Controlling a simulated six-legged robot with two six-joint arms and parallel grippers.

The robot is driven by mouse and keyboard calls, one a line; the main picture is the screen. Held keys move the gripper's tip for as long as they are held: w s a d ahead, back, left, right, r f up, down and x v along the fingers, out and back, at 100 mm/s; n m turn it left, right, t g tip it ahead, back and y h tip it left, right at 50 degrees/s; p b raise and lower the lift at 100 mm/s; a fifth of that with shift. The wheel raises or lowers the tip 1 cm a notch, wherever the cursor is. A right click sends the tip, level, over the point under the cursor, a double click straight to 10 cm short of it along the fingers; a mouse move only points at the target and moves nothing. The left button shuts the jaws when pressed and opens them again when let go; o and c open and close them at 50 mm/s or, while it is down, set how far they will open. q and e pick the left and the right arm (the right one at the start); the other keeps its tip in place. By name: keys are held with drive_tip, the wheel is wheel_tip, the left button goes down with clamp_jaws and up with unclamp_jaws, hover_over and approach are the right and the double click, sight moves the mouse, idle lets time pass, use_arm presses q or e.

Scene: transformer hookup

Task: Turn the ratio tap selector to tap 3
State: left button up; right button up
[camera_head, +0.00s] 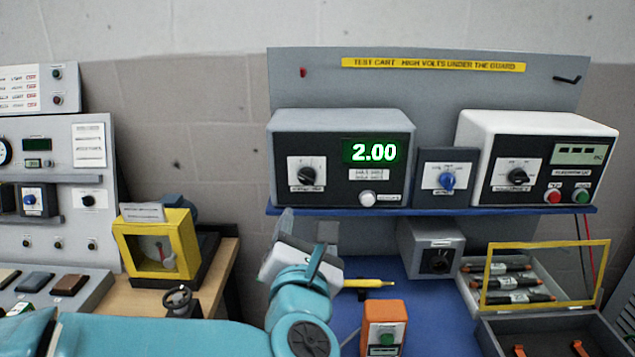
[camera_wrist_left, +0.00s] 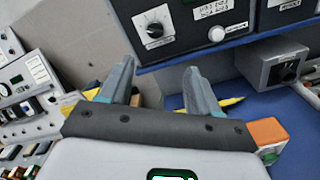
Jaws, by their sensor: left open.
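A grey meter box (camera_head: 342,122) with a black front stands on the cart's shelf, its green display reading 2.00. On its front left is a black knob (camera_head: 306,172) on a white plate, which looks like the ratio tap selector. The knob also shows in the left wrist view (camera_wrist_left: 155,30). Its small lettering and pointer position are too blurred to read. My left gripper (camera_head: 303,230) is below the box's front left, apart from the knob. In the left wrist view its two fingers (camera_wrist_left: 158,76) stand apart with nothing between them. My right gripper is not in view.
A blue knob (camera_head: 447,181) and a white meter (camera_head: 540,125) are to the right on the blue shelf. Below are a grey box (camera_head: 430,245), a yellow probe (camera_head: 368,283), an orange box (camera_head: 383,325) and trays. A yellow guard (camera_head: 130,247) stands left.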

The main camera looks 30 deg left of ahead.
sight(307, 183)
use_arm(q)
drive_tip(key=p+x, duration=0.1)
drive_tip(key=x, duration=0.6)
drive_tip(key=p+x, duration=0.2)
drive_tip(key=x, duration=0.6)
drive_tip(key=shift+a+r+p, duration=0.1)
drive_tip(key=shift+a+p, duration=0.2)
drive_tip(key=shift+a, duration=0.2)
drive_tip(key=shift+s+a, duration=0.1)
drive_tip(key=shift+s+r, duration=0.1)
drive_tip(key=shift+s, duration=0.1)
drive_tip(key=shift+w, duration=0.15)
drive_tip(key=c, duration=1)
drive_tip(key=shift+c, duration=0.2)
